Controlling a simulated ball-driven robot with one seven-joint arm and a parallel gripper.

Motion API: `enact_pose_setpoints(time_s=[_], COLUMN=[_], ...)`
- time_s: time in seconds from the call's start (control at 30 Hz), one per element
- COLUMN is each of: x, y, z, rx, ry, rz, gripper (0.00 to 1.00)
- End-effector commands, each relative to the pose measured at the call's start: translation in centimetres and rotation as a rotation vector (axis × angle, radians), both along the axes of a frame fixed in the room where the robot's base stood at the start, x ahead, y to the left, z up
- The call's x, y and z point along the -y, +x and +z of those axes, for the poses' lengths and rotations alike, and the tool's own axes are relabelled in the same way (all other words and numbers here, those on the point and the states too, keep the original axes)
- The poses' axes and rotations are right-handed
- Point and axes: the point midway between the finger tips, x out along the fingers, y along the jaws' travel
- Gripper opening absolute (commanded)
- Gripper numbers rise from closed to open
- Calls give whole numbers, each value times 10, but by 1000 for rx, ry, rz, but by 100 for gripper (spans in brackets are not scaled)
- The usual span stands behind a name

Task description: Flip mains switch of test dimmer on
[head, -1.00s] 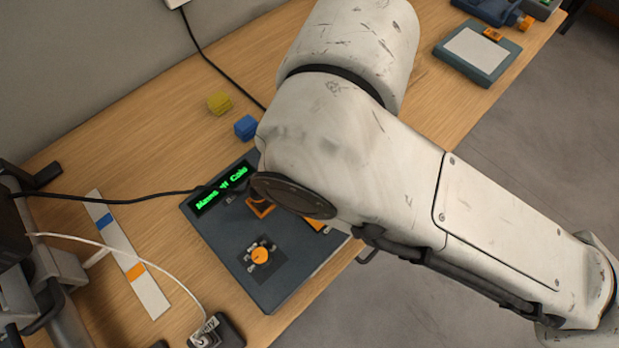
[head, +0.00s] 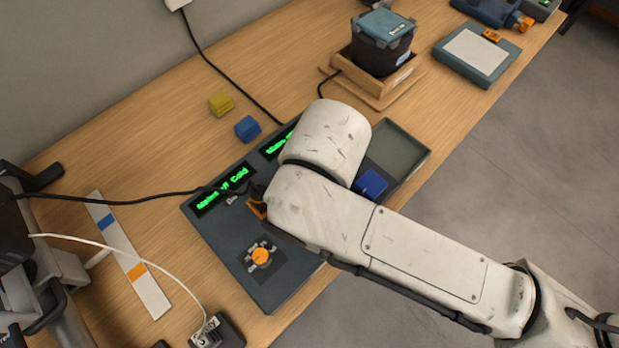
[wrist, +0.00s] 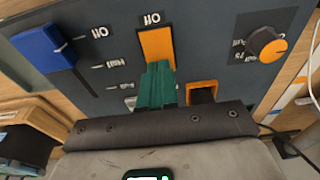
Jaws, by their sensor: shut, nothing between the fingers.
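The test dimmer (head: 225,245) is a dark grey panel on the bench, with green-lit displays (head: 224,190) along its far side. Its small text is hard to read for certain. In the wrist view an orange rocker switch (wrist: 156,46) has an upside-down label beside it. My gripper (wrist: 157,85) has green fingertips, shut together and empty, over the lower end of that orange switch; whether they touch it I cannot tell. An orange-framed part (wrist: 201,92) sits just right of the fingers, partly hidden.
An orange knob (head: 261,257) and a blue slider (head: 371,184) flank the covered area. Blue (head: 248,128) and yellow (head: 221,103) blocks lie behind the panel. A wooden holder (head: 380,78) with a dark device stands farther back. Cables cross the bench at left.

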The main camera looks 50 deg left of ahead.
Motion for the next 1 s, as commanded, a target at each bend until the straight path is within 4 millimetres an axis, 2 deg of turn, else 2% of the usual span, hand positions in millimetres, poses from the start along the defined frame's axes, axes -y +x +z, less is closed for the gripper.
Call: enact_pose_setpoints(time_s=[0.53,1.0], x=[0,14], y=[-1,2], z=[-3,2], rx=[-2,-1], ry=[-1,-1], rz=[0,0], gripper=[0,0])
